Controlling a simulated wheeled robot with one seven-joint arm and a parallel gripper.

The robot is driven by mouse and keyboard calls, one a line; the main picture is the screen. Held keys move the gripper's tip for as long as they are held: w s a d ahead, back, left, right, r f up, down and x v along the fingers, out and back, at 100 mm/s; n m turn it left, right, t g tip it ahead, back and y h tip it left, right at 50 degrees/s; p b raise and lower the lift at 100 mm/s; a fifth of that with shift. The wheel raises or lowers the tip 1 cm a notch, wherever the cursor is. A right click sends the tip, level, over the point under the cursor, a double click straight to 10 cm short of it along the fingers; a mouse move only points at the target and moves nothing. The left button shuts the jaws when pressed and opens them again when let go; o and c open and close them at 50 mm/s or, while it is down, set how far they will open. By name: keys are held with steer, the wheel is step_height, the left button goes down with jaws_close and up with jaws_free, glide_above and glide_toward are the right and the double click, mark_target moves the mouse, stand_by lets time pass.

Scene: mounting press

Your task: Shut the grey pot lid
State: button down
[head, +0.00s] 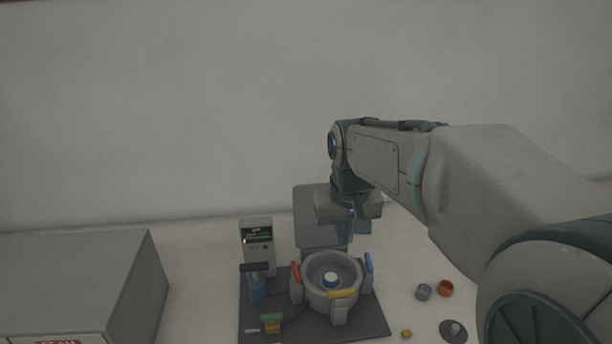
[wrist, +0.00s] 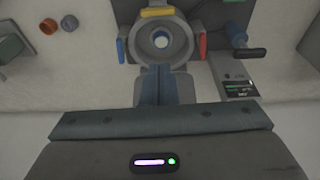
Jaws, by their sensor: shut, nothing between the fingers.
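The grey pot (head: 314,298) stands on a dark mat, its top open, with a white and blue piece inside. The pot also shows in the wrist view (wrist: 138,40). A grey rounded panel (head: 305,228), which looks like the pot lid, stands upright behind the pot. My gripper (head: 345,238) is shut and empty, pointing down beside the panel's right part and behind the pot. In the wrist view my gripper (wrist: 163,70) shows at the pot's near edge, with grey surface on both sides of it. I cannot tell whether the fingers touch the lid.
Red (head: 296,271), yellow (head: 342,293) and blue (head: 369,263) handles surround the pot. A display box (head: 257,238) and blue-bodied lever (head: 257,291) stand left. Small cylinders (head: 423,291) and a knobbed disc (head: 453,331) lie right. A large grey box (head: 85,275) stands far left.

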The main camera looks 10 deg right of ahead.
steer(key=w+d+g+p, duration=0.1)
steer(key=w+p, duration=0.5)
steer(key=w, duration=2.4)
steer(key=s+f+p, duration=0.1)
steer(key=s+f, duration=0.2)
steer(key=f, duration=0.5)
steer(key=shift+p, duration=0.3)
steer(key=shift+s+d+b, duration=0.15)
steer(key=shift+b, duration=0.2)
